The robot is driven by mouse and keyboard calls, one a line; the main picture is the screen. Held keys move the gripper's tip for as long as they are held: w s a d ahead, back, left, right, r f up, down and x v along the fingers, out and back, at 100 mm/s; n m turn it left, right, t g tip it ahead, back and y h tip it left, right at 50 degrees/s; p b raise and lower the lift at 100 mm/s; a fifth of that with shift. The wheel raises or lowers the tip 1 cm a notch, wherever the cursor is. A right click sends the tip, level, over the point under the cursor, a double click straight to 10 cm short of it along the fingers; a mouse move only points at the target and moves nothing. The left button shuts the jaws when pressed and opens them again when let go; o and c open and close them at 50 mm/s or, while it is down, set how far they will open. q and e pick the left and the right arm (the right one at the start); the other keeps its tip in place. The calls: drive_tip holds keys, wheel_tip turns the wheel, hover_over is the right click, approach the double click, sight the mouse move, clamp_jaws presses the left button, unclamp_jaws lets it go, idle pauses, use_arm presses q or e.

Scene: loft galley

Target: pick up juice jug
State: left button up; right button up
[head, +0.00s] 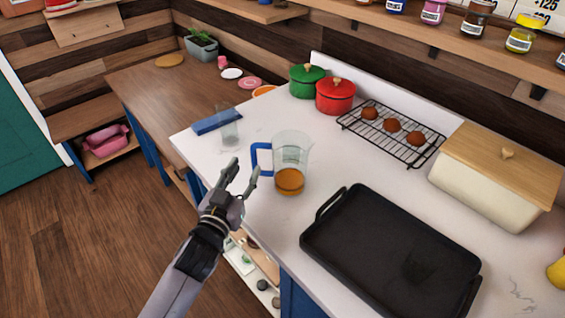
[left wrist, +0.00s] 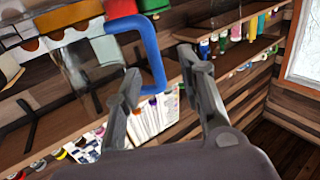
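The juice jug (head: 291,155) is clear with a blue handle and a little amber juice at the bottom. It stands upright on the white counter near its front edge, handle toward the left. My left gripper (head: 243,169) is open and empty in the head view, just left of the handle and near it. In the left wrist view, the jug's blue handle (left wrist: 152,52) shows ahead, in the space between the two open fingers (left wrist: 160,75). I cannot tell whether the fingers reach around it. My right gripper is not in view.
A clear glass (head: 228,128) and a blue item (head: 217,121) stand left of the jug. A black griddle tray (head: 370,250) lies to its right. Red (head: 336,95) and green (head: 306,82) pots, a cooling rack (head: 385,138) and a bread box (head: 480,185) are behind.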

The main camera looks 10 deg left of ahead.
sight(253, 159)
use_arm(q)
drive_tip(key=w+p, duration=0.1)
drive_tip(key=w, duration=0.1)
drive_tip(key=w+d, duration=0.1)
drive_tip(key=w, duration=0.1)
drive_tip(key=shift+w+d+r+p, duration=0.1)
drive_tip(key=shift+w+r+p, duration=0.1)
drive_tip(key=shift+w+p, duration=0.15)
drive_tip(key=shift+w+f, duration=0.1)
drive_tip(key=shift+w, duration=0.3)
drive_tip(key=shift+s, duration=0.1)
drive_tip(key=shift+c, duration=0.6)
clamp_jaws()
